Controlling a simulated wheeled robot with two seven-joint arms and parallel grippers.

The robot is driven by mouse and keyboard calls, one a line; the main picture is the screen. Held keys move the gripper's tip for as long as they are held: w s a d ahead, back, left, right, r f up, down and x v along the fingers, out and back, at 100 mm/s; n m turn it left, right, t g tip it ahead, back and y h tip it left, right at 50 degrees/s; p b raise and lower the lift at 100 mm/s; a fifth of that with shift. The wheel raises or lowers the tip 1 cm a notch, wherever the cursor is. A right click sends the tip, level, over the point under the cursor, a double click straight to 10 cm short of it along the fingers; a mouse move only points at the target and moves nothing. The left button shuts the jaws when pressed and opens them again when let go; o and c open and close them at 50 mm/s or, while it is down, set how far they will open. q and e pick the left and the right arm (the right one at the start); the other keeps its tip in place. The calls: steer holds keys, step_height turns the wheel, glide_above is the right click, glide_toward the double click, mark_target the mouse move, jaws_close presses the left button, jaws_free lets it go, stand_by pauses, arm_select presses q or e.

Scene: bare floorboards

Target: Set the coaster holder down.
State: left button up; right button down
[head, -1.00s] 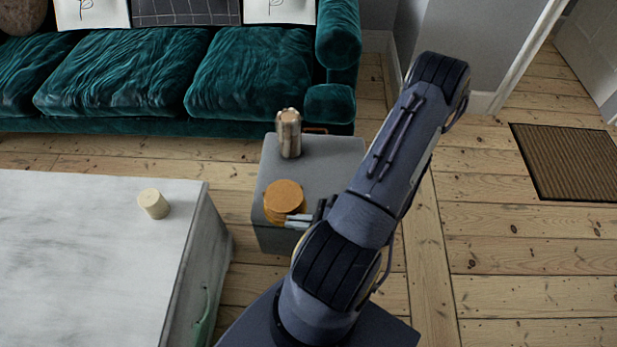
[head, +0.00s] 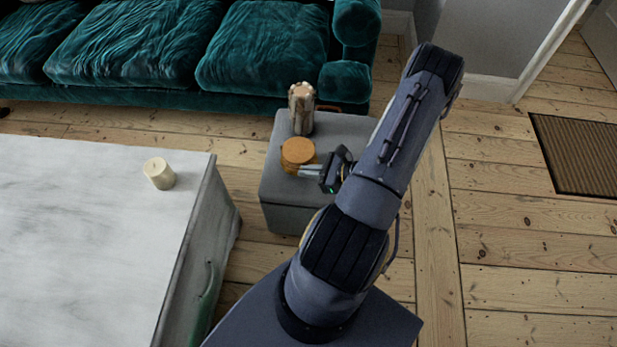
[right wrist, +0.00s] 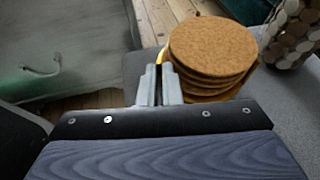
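The coaster holder (head: 298,165) carries a round stack of cork-brown coasters. It is upright over the grey ottoman's top, on it or just above it; I cannot tell which. In the right wrist view a yellow rim of the coaster holder (right wrist: 221,97) shows around the lower coasters. My right gripper (head: 309,171) reaches in from the right. In the right wrist view the fingers of my right gripper (right wrist: 161,76) are close together on the holder's yellow edge, left of the stack. My left gripper is in no view.
The grey ottoman (head: 345,150) has a patterned brown cylinder (head: 302,110) standing behind the coasters. A green sofa (head: 265,50) is behind it. At left a white-topped cabinet (head: 80,250) carries a cream candle (head: 159,174). A brown mat (head: 580,155) lies on the floor at right.

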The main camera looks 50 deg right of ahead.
step_height(320, 180, down, 3)
steer(key=shift+r, duration=0.1)
